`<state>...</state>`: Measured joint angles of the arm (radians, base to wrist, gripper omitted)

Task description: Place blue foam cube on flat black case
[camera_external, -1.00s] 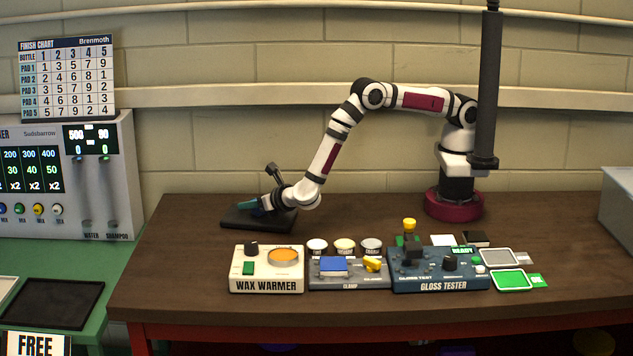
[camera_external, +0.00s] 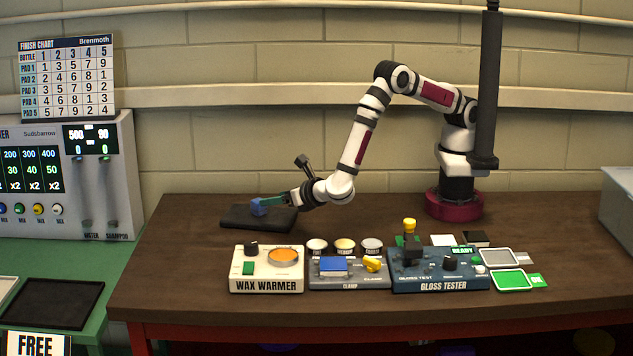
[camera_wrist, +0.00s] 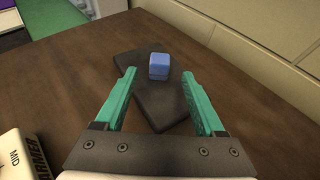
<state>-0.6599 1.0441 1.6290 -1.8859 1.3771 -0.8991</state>
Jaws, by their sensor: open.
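The blue foam cube (camera_external: 258,206) rests on top of the flat black case (camera_external: 283,221), toward its left part in the external view. In the wrist view the cube (camera_wrist: 159,66) sits on the case (camera_wrist: 160,106), ahead of my fingertips. My gripper (camera_external: 284,199) is at the right of the cube, apart from it. In the wrist view its green fingers (camera_wrist: 158,78) are spread wide with nothing between them.
A wax warmer (camera_external: 267,270), a clamp unit (camera_external: 348,274) and a gloss tester (camera_external: 440,269) line the table's front. Three small round pots (camera_external: 344,245) stand behind the clamp. A wall rises behind the table.

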